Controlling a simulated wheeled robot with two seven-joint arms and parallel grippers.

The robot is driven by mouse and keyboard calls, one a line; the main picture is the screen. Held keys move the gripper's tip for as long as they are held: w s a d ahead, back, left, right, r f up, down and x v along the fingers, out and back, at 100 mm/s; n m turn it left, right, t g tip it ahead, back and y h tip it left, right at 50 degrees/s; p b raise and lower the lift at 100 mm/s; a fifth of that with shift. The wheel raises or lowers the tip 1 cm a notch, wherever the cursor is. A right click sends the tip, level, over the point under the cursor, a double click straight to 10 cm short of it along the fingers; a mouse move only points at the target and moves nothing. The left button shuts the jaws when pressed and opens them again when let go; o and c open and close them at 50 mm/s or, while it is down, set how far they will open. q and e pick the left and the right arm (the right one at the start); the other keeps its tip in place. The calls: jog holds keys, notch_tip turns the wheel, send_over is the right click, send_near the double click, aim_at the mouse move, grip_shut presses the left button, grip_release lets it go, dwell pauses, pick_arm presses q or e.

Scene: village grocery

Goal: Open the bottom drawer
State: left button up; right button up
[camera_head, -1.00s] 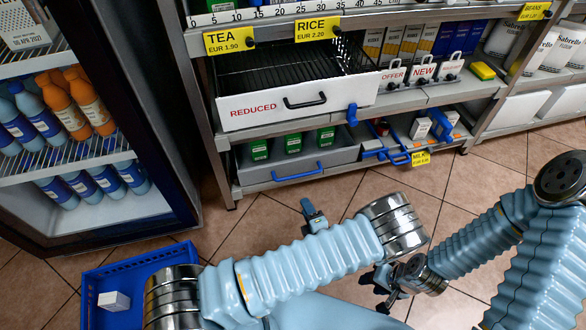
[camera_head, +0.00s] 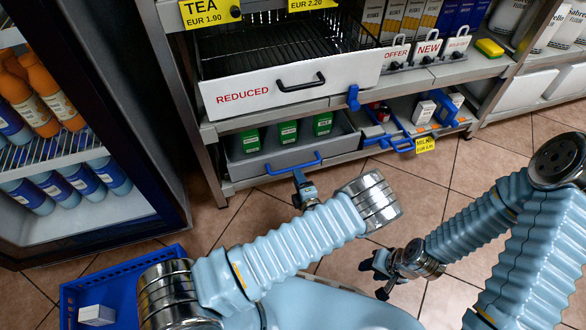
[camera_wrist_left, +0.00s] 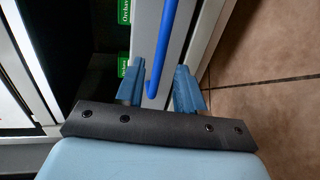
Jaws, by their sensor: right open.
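The bottom drawer (camera_head: 262,167) is a grey tray with several green cartons (camera_head: 288,132) in it, under the white REDUCED drawer. A blue bar handle (camera_head: 292,165) runs along its front. My left gripper (camera_head: 300,180) is just in front of this handle. In the left wrist view its fingers (camera_wrist_left: 160,70) are open, one on each side of the blue handle (camera_wrist_left: 165,42), and they do not appear closed on it. Whether they touch it is unclear. My right gripper (camera_head: 378,268) is open and empty above the floor, away from the drawers.
The white REDUCED drawer (camera_head: 240,95) with a black handle juts out above. Blue-handled bins (camera_head: 403,145) stand right of the bottom drawer. A fridge with bottles (camera_head: 75,180) is at left. A blue crate (camera_head: 70,290) holding a white box is at lower left. Tiled floor (camera_head: 450,180) is free in front.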

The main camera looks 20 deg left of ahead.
aim_at(293, 167)
pick_arm(q)
jog(key=x, duration=0.6)
jog(key=shift+w+a+b, duration=0.15)
jog(key=shift+w+b, duration=0.05)
jog(key=shift+b, duration=0.1)
grip_shut()
